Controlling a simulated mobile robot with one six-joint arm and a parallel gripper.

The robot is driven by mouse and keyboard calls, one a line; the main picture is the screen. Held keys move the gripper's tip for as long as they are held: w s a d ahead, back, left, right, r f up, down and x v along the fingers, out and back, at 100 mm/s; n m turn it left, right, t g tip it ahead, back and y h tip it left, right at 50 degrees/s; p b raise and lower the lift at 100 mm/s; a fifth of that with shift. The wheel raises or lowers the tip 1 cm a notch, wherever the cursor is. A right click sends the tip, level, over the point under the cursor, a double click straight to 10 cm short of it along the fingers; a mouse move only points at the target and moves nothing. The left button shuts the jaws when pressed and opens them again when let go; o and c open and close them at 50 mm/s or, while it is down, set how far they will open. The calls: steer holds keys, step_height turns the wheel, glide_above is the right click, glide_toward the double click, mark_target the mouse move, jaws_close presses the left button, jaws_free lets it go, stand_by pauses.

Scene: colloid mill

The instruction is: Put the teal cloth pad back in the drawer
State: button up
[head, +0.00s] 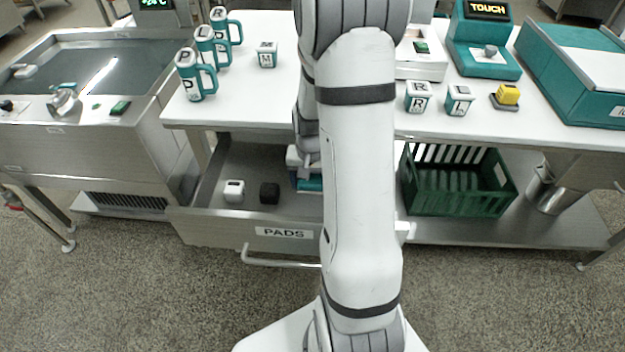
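The drawer labelled PADS (215,222) stands pulled out below the white worktop. A white block (234,190) and a black block (269,192) sit on its floor, on the left side. My gripper (304,168) is low over the right part of the drawer, mostly hidden behind my arm. A teal piece (311,184) shows just under it, inside the drawer's outline. It may be the teal cloth pad, but most of it is hidden. I cannot see my fingertips, nor whether they hold the teal piece or whether it touches the drawer floor.
Teal mugs (196,80) and a small box marked M (266,55) stand on the worktop. Boxes marked R (418,97), a yellow block (507,95) and a TOUCH device (483,50) are to the right. A green crate (455,195) sits on the lower shelf, right of my arm.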

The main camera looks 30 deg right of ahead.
mark_target(311, 180)
steer(key=o, duration=0.4)
step_height(311, 180, up, 12)
steer(key=p, duration=0.3)
steer(key=s+a+r+n, duration=0.2)
steer(key=s+a+r, duration=0.1)
steer(key=s+a, duration=0.1)
steer(key=s+a+r+n+t, duration=0.1)
steer(key=s+a+r+n, duration=0.1)
steer(key=s+a+r, duration=0.1)
steer(key=s+a+r+n, duration=0.2)
steer(key=s+a+r, duration=0.1)
steer(key=s+a, duration=0.3)
steer(key=shift+a+n+t, duration=0.15)
steer(key=shift+n+t, duration=0.25)
